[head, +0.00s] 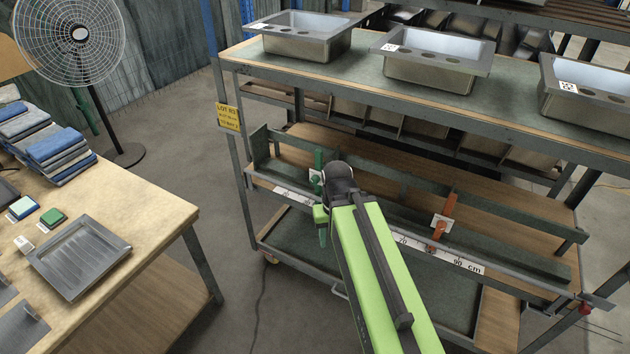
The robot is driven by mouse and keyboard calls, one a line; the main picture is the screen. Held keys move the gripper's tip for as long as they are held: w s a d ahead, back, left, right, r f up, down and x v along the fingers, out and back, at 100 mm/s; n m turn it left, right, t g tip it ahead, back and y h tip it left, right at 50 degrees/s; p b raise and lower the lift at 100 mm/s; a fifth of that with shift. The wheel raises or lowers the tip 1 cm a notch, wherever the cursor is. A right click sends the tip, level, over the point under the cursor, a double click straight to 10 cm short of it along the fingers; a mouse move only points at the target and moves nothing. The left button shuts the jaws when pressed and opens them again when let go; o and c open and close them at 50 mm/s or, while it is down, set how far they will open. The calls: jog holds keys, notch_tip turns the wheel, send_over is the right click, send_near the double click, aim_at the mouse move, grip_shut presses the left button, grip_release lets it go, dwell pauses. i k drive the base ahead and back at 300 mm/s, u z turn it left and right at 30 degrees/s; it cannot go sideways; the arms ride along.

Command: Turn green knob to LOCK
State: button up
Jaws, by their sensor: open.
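A green stop (317,158) stands on the ruled rail of the cart's middle level, with a pale plate at its front. The green knob (315,177) shows as a small green spot on that plate, partly hidden by my arm's black joint. The way the knob points and any LOCK marking are too small to read.
Steel sinks (435,65) stand on the upper shelf (370,80) above. A workbench (150,215) with folded cloths and a tray is at the left. Bare floor lies between bench and cart.

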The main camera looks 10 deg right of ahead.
aim_at(315, 179)
jog(key=u, duration=1.15)
jog(key=i, duration=0.45)
jog(key=u, duration=0.55)
jog(key=k, duration=0.9)
jog(key=z, duration=0.1)
jog(key=i, duration=0.9)
jog(key=u, duration=0.1)
